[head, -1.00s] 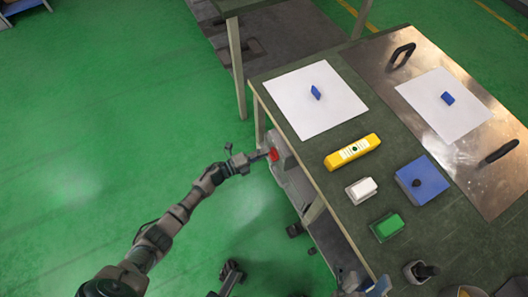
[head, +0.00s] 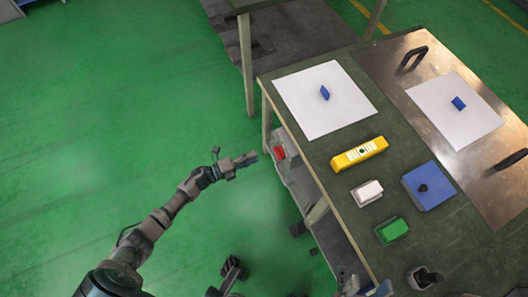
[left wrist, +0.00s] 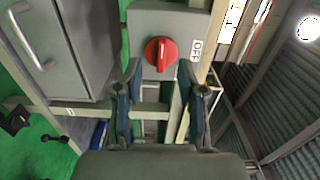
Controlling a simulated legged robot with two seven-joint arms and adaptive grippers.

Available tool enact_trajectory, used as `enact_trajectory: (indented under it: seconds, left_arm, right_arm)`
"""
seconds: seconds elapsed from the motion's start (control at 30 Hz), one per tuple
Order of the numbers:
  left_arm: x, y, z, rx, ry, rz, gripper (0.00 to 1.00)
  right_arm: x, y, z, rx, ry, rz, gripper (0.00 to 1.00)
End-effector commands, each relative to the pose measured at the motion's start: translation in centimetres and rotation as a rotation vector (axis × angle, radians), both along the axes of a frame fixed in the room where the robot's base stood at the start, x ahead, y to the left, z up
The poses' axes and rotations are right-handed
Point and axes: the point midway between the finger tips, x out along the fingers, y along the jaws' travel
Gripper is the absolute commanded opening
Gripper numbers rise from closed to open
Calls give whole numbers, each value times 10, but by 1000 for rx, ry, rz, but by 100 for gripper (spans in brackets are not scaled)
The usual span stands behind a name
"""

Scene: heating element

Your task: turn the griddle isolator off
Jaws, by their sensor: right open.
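The griddle isolator is a grey box with a red rotary knob (head: 279,152) on the side of the bench. In the left wrist view its red knob (left wrist: 160,54) faces me, its grip running roughly up and down the picture. An OFF label (left wrist: 196,50) is to its right. My left gripper (head: 250,159) is a short way left of the knob and apart from it. In the left wrist view its two blue fingers (left wrist: 163,92) are spread and empty, below the knob. My right gripper (head: 368,287) is partly visible at the bottom edge, open.
The green bench top (head: 310,150) holds a yellow bar (head: 360,154), white block (head: 367,193), green block (head: 391,231) and blue box (head: 428,186). A steel plate (head: 425,75) with black handles lies to the right. Green floor (head: 120,120) is free on the left.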

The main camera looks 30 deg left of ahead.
Motion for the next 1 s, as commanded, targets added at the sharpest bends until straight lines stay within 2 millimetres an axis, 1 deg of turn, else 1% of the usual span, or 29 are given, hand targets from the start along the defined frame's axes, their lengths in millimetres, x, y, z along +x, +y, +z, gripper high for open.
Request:
enact_trajectory:
  seconds: [0.03, 0.1, 0.2, 0.33, 0.87, 0.93, 0.97, 1.0]
  left_arm:
    - [-9, 7, -1, 0, 2, 1, 40]
    - [-18, 15, -1, 1, 1, 0, 40]
    - [-27, 22, -1, 0, 1, 1, 40]
    - [-33, 27, -1, -1, 1, 2, 40]
    - [-33, 27, -1, -1, 0, 2, 40]
    - [-34, 25, 0, -9, 0, -2, 40]
    - [-36, 21, 2, -21, 0, -6, 40]
    - [-39, 13, 4, -47, 0, -15, 40]
  right_arm:
    - [0, 0, 0, 0, 0, 0, 52]
    - [0, 0, 0, 0, 0, 0, 52]
    - [0, 0, 0, 0, 0, 0, 52]
    - [0, -1, 0, 0, 0, 1, 52]
    - [3, 0, -1, -1, 3, 0, 52]
    - [2, 0, -1, 1, 1, 0, 52]
    - [1, 0, 0, 1, 0, 0, 52]
    - [0, 0, 0, 1, -1, -1, 52]
